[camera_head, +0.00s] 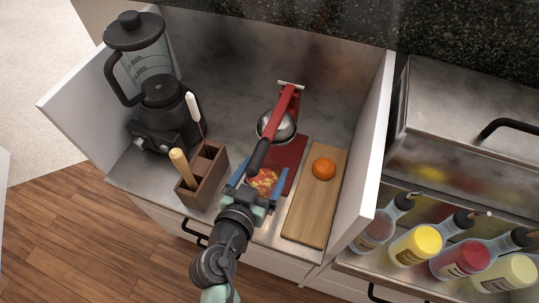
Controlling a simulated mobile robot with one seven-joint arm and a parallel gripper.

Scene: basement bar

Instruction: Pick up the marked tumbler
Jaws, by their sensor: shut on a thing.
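The tumbler (264,181) shows red and orange colouring from above. It sits between the blue fingers of my gripper (259,178), near the front edge of the counter. My gripper is shut on it. The fingers and wrist hide its sides, so I cannot tell whether its base touches the counter. No separate mark on it can be made out.
A red citrus press (285,110) stands just behind, its black handle reaching over near the tumbler. A brown utensil box (203,177) is close left, and a black blender (150,90) beyond. A cutting board (313,207) with an orange (324,168) lies right, beside a side panel (367,150).

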